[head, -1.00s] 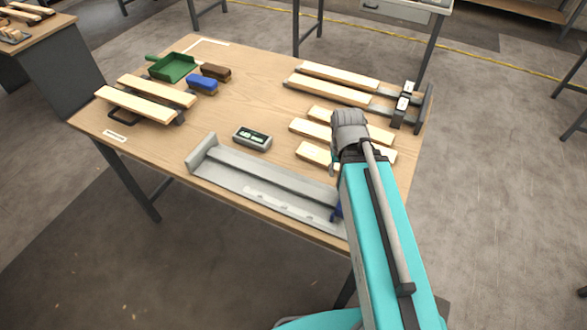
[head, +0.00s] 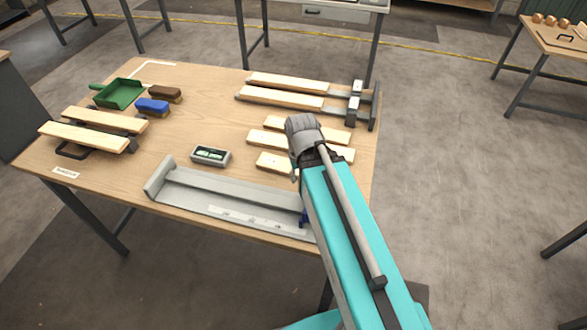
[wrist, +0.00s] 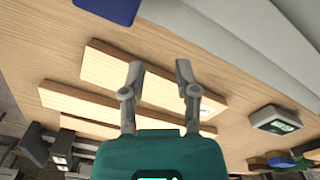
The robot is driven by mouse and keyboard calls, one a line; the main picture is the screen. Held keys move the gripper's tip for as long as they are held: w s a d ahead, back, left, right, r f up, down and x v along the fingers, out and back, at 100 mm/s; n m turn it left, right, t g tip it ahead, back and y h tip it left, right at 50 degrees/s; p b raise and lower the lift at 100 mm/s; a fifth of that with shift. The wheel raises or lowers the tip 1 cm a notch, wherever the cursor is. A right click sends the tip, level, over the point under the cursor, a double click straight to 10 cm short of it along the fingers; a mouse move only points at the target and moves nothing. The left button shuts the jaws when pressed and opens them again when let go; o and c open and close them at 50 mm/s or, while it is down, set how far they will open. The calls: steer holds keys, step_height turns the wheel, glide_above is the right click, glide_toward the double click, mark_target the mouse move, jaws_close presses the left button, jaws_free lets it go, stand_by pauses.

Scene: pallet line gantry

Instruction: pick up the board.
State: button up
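Three loose pale wooden boards lie on the table below my arm: a far one (head: 335,133), a middle one (head: 265,140) and a short-looking near one (head: 273,163), partly hidden by my wrist. In the wrist view the topmost board (wrist: 110,65) runs behind my fingers, with another board (wrist: 75,102) and a third (wrist: 92,127) below it. My gripper (wrist: 160,68) is open, its fingers apart with part of the topmost board showing between them. I cannot tell whether they touch it.
A grey metal tray (head: 185,190) lies along the near edge. A level-like block (head: 211,156) sits beyond it. Two boards (head: 290,83) rest at a dark clamp fixture (head: 373,105); two more (head: 85,137) lie at left. A green dustpan (head: 120,94) and brushes (head: 153,105) stand behind.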

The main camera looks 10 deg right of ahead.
step_height(320, 180, up, 15)
steer(key=p, duration=1.5)
steer(key=shift+o, duration=0.3)
